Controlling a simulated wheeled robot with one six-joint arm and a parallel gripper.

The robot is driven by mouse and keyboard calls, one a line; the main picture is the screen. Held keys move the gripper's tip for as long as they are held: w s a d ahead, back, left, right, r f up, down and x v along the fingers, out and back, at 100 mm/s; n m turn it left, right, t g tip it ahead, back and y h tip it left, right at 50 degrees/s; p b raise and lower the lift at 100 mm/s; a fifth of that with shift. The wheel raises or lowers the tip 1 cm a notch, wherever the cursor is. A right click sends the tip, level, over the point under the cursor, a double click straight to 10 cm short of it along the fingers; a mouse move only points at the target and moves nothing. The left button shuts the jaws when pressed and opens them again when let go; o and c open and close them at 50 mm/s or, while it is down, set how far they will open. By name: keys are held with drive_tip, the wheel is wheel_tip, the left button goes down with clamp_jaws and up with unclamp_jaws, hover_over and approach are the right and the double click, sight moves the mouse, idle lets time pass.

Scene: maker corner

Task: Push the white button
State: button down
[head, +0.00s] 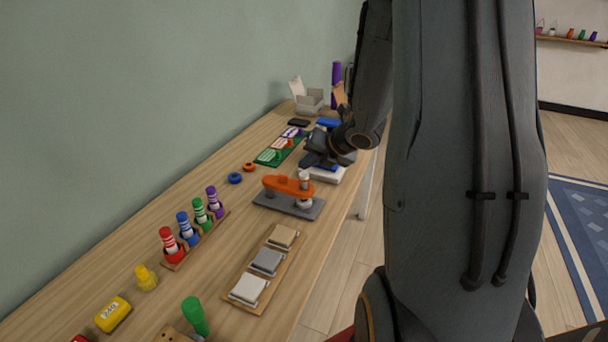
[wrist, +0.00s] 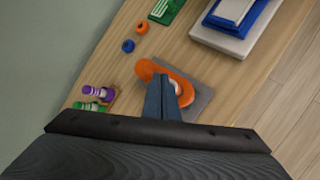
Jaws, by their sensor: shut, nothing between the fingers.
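A wooden board (head: 232,297) on the near part of the bench holds three flat pads in a row. The white pad (head: 249,288), which looks like the white button, is at the near end. A grey pad (head: 267,262) is in the middle and a tan pad (head: 283,237) at the far end. My gripper (head: 316,158) is well beyond the board, above the bench. In the wrist view my gripper (wrist: 164,80) is shut and empty, its fingers in front of an orange piece. The board is not visible in the wrist view.
The orange device (head: 286,184) on a grey plate (wrist: 199,101) stands between my gripper and the board. Colored pegs in a rack (head: 175,264), a yellow piece (head: 146,279) and a green cylinder (head: 195,315) surround the board. The blue ring (wrist: 128,46) lies on bare wood.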

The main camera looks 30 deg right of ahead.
sight(307, 176)
drive_tip(key=shift+f, duration=0.15)
idle(0.5)
drive_tip(key=shift+f+b, duration=0.3)
drive_tip(key=shift+b, duration=0.2)
drive_tip(key=shift+f+b, duration=0.55)
drive_tip(key=shift+f, duration=0.05)
idle(0.7)
drive_tip(key=shift+r, duration=0.1)
drive_tip(key=shift+r+p, duration=0.85)
drive_tip(key=shift+r, duration=0.1)
wheel_tip(307, 176, up, 5)
drive_tip(key=p, duration=0.4)
idle(0.8)
